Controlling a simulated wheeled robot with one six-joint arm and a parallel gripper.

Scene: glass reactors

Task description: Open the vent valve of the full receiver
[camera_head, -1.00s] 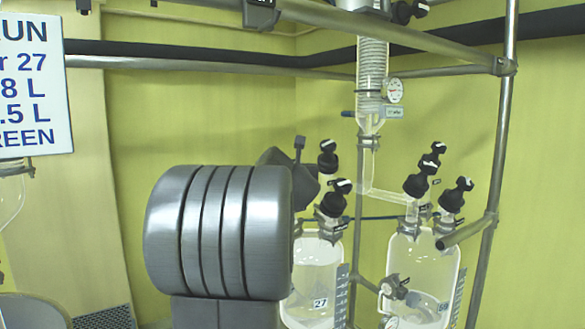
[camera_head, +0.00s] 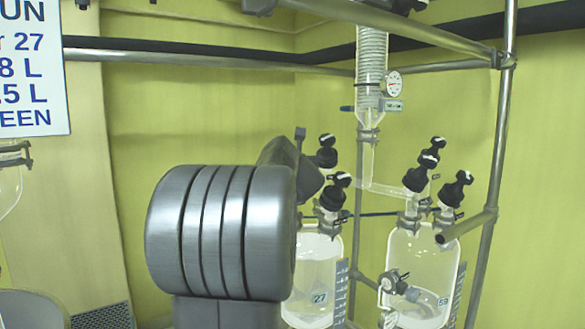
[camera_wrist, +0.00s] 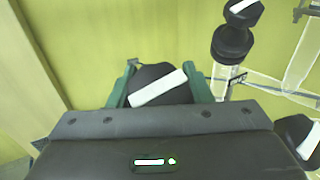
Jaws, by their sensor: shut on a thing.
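The left receiver, labelled 27 (camera_head: 312,270), is a clear glass vessel with pale contents reaching high up. The right receiver, labelled 59 (camera_head: 432,255), shows contents only near its bottom. In the wrist view, my gripper (camera_wrist: 160,68) has its green fingers on both sides of a black valve knob (camera_wrist: 150,75) with a white bar, and is shut on it. The bar is slightly tilted in that view.
Several black knobs stand over the right receiver, one of them at the far right (camera_head: 456,188). A glass condenser (camera_head: 371,75) with a gauge (camera_head: 392,84) hangs behind. A metal frame post (camera_head: 497,150) stands at the right. A sign (camera_head: 30,75) hangs at the upper left.

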